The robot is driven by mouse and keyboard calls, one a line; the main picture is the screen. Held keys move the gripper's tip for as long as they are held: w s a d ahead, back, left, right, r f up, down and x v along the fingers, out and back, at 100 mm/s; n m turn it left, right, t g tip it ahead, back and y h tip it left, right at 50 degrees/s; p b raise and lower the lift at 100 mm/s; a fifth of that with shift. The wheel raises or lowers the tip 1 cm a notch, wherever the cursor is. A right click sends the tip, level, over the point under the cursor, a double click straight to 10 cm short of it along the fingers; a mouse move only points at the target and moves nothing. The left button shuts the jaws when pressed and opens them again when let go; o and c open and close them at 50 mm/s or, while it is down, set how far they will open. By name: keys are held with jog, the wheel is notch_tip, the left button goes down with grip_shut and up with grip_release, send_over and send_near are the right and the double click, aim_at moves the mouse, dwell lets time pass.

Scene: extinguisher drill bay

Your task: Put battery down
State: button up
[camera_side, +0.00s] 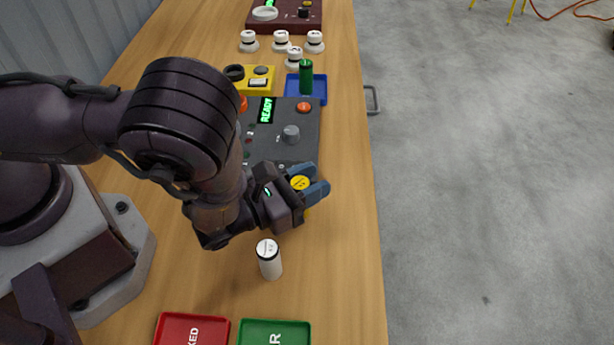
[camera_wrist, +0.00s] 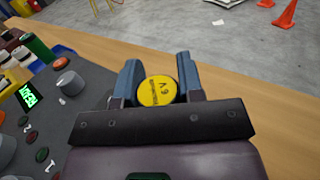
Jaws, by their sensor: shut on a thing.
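My gripper (camera_side: 310,182) has its blue fingers shut on a yellow-topped round battery (camera_side: 300,183), just off the near right corner of the dark grey panel (camera_side: 302,150). In the wrist view the battery (camera_wrist: 157,91) sits between the two fingers (camera_wrist: 158,82), its marked yellow face toward the camera. Its lower part is hidden, so I cannot tell whether it touches the table. A white cylinder with a dark-ringed top (camera_side: 270,265) stands upright on the table nearer the camera. A green cylinder (camera_side: 306,78) stands in a blue tray (camera_side: 320,90) beyond the panel.
The panel has a lit READY display (camera_side: 266,110) and a grey knob (camera_side: 291,134). A red tray (camera_side: 175,330) and a green tray (camera_side: 275,330) lie at the near end. A yellow box (camera_side: 262,72) and several white-capped pieces (camera_side: 281,42) stand farther off. Bare wood (camera_side: 345,250) is on the right.

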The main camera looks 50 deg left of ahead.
jog(key=shift+f, duration=0.45)
jog(key=shift+f, duration=0.1)
jog(key=o, duration=1)
jog(key=shift+c, duration=0.2)
jog(key=shift+s, duration=0.1)
jog(key=s, duration=0.2)
jog(key=s+a, duration=0.1)
jog(key=s, duration=0.4)
jog(key=shift+s+a, duration=0.1)
jog(key=shift+a, duration=0.2)
